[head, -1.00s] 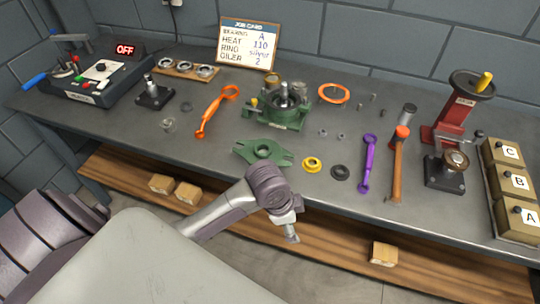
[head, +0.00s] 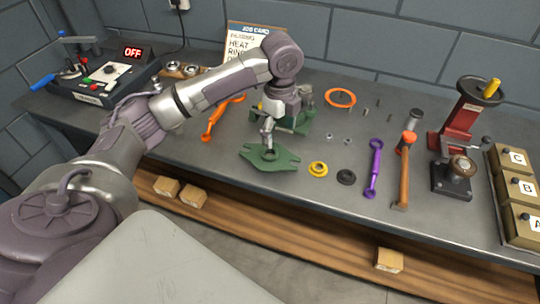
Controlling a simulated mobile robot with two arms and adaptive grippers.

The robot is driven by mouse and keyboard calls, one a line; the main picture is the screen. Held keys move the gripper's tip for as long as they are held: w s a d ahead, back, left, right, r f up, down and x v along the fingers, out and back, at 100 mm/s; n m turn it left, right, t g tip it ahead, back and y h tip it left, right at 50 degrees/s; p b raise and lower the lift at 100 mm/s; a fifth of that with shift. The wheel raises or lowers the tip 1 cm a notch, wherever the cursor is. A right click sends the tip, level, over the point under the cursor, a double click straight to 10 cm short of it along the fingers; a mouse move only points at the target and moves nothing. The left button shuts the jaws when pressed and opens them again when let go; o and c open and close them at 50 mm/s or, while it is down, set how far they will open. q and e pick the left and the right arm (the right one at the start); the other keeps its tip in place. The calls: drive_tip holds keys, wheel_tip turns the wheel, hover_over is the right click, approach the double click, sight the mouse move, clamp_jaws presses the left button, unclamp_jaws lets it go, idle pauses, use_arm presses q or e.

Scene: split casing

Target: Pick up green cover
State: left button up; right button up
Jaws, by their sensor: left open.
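The green cover (head: 283,160) lies flat near the front edge of the workbench in the head view. It is a flanged plate with pointed ends and a round middle. My left gripper (head: 268,146) is open and points down right at the cover's middle, hiding part of it. Whether the fingers touch the cover cannot be told. The green casing base (head: 302,125) stands behind, partly hidden by my left arm. My right gripper is not in view.
A yellow ring (head: 318,169) and a black ring (head: 346,177) lie just right of the cover. An orange wrench (head: 212,122) lies left.

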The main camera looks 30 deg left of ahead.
use_arm(q)
drive_tip(key=a+r, duration=0.3)
drive_tip(key=r, duration=0.1)
hover_over(270, 155)
wheel_tip(270, 155, down, 8)
drive_tip(key=shift+s+d+f+p, duration=0.1)
drive_tip(key=shift+s+f+p, duration=0.1)
drive_tip(key=shift+p, duration=0.25)
drive_tip(key=shift+w+f+p, duration=0.1)
drive_tip(key=shift+f+p, duration=0.65)
drive_tip(key=shift+f, duration=1.95)
clamp_jaws()
drive_tip(key=shift+r, duration=0.1)
